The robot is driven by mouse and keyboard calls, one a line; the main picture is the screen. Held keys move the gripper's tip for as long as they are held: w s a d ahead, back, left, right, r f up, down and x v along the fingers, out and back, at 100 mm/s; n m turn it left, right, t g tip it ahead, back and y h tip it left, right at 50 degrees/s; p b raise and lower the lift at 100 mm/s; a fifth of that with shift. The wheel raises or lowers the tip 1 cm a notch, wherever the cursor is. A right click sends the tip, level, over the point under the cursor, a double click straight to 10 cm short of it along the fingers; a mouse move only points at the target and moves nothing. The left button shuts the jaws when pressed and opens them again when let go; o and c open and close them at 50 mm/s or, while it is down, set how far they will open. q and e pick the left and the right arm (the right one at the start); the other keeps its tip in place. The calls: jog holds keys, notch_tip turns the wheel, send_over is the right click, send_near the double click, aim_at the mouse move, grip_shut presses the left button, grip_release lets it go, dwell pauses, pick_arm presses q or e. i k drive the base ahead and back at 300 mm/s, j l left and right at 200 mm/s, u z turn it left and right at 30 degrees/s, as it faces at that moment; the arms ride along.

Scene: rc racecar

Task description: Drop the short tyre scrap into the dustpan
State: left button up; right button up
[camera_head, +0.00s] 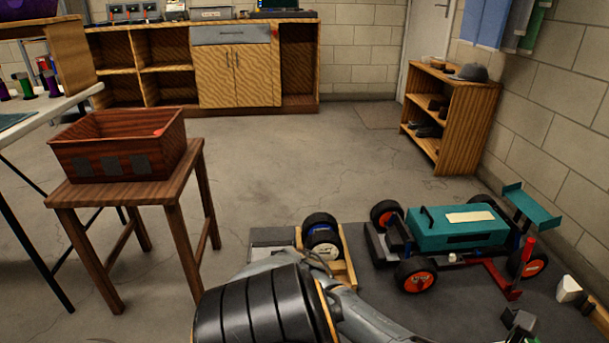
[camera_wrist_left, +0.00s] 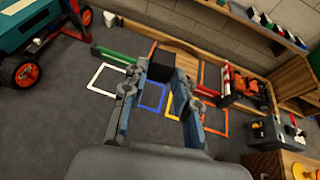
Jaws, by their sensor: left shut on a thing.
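My left gripper (camera_wrist_left: 170,72) shows in the wrist view, with its two fingers pointing away over the dark grey mat. It is shut on a small dark piece (camera_wrist_left: 162,58) between the fingertips, which seems to be the short tyre scrap; its outline is hard to make out. In the head view a black ribbed arm part and grey links fill the bottom middle, and the fingertips are hidden. I cannot make out the dustpan in either view. My right gripper is not in view.
The teal racecar (camera_head: 458,227) stands on the mat at right. A loose wheel (camera_head: 322,236) sits left of it. A wooden crate (camera_head: 88,165) is on a stool at left. Coloured tape squares (camera_wrist_left: 152,97) mark the mat. A low shelf (camera_head: 455,115) stands by the wall.

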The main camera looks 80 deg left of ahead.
aim_at(263, 244)
jog(key=j+u, duration=0.1)
jog(key=u, duration=0.35)
jog(key=i+j+u, duration=0.1)
jog(key=u, duration=0.3)
jog(key=i+u, duration=0.15)
jog(key=u, duration=0.3)
jog(key=i+j+u, duration=0.1)
jog(key=u, duration=0.35)
jog(key=i+u, duration=0.25)
jog(key=i, duration=0.3)
jog(key=i+l+u, duration=0.3)
jog(key=i, duration=0.2)
jog(key=j, duration=0.1)
